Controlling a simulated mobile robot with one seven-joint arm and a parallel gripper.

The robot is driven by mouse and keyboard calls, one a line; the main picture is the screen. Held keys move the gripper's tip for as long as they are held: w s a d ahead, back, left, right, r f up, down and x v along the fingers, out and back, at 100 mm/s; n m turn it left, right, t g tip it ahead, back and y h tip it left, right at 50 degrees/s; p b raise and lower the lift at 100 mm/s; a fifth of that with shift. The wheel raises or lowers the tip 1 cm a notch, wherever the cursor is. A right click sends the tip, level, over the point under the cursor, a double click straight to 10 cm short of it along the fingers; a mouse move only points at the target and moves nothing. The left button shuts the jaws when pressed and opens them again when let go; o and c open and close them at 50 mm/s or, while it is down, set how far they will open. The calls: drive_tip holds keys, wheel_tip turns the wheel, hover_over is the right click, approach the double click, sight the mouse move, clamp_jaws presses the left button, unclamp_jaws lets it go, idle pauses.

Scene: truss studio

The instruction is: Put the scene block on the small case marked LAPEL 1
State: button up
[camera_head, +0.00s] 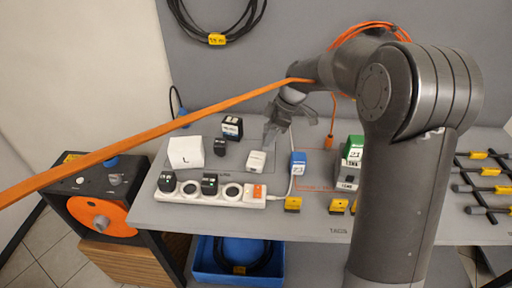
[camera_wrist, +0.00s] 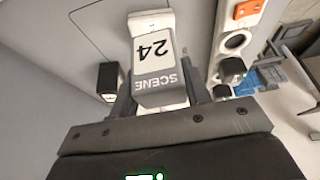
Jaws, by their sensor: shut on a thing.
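The scene block (camera_wrist: 153,58) is white and grey, marked SCENE 24, and fills the space between my gripper's fingers (camera_wrist: 160,98) in the wrist view. My gripper (camera_head: 269,143) is shut on it above the table in the head view. A small white piece (camera_head: 257,161) shows just below the fingertips; I cannot tell whether it is the held block or a case under it. A small black case (camera_head: 220,147) stands to the left of my gripper; a dark case also shows in the wrist view (camera_wrist: 108,79). I cannot read LAPEL 1 on anything.
A white power strip (camera_head: 230,193) with dark units on it lies along the front. A blue block (camera_head: 298,162) and a green block (camera_head: 352,152) stand right. An orange bar crosses the near view.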

drive_tip(key=a+f, duration=0.1)
drive_tip(key=a, duration=0.1)
drive_tip(key=w+a+f, duration=0.1)
drive_tip(key=a, duration=0.1)
drive_tip(key=shift+f, duration=2.25)
drive_tip(key=shift+f, duration=0.15)
drive_tip(key=o, duration=1)
